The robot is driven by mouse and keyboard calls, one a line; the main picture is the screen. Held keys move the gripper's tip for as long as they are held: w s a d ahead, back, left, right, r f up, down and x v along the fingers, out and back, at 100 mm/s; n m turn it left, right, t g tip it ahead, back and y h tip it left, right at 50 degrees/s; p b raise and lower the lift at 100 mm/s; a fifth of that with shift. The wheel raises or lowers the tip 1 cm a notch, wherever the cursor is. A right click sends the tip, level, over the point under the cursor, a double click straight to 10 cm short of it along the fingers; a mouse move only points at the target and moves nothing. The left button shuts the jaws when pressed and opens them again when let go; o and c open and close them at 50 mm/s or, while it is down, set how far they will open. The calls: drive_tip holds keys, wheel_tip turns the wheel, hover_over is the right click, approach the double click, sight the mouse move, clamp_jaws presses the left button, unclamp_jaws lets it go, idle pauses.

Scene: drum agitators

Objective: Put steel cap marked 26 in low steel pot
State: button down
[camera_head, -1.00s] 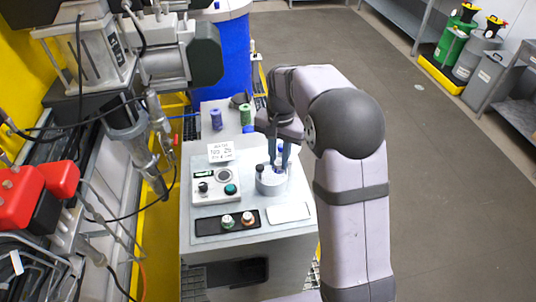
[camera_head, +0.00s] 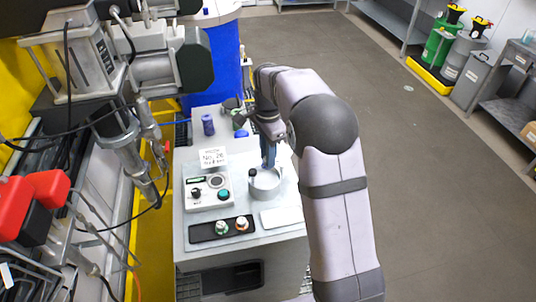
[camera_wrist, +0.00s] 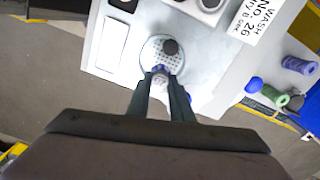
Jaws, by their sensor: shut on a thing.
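The low steel pot (camera_head: 265,194) is a short grey cylinder on the bench, right of the control box. In the wrist view its perforated floor (camera_wrist: 153,50) shows, with a dark round knob (camera_wrist: 170,47) at its far side. My gripper (camera_head: 268,166) points down over the pot. In the wrist view my gripper (camera_wrist: 160,78) is shut on a small grey and blue thing (camera_wrist: 159,74), over the pot's near edge. This may be the steel cap; no number can be read on it. I cannot tell whether it touches the pot.
A control box (camera_head: 209,192), a sign reading No. 26 (camera_head: 213,158), a black tray (camera_head: 205,231) with two small caps and a white pad (camera_head: 282,217) surround the pot. Machinery (camera_head: 125,150) hangs at left.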

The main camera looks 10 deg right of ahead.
drive_tip(key=shift+f+b, duration=1.9)
drive_tip(key=shift+f, duration=1)
drive_tip(key=shift+f, duration=0.4)
idle(0.5)
drive_tip(key=c, duration=1.5)
unclamp_jaws()
drive_tip(key=shift+o, duration=0.3)
drive_tip(key=shift+o, duration=1.3)
drive_tip(key=shift+r, duration=0.15)
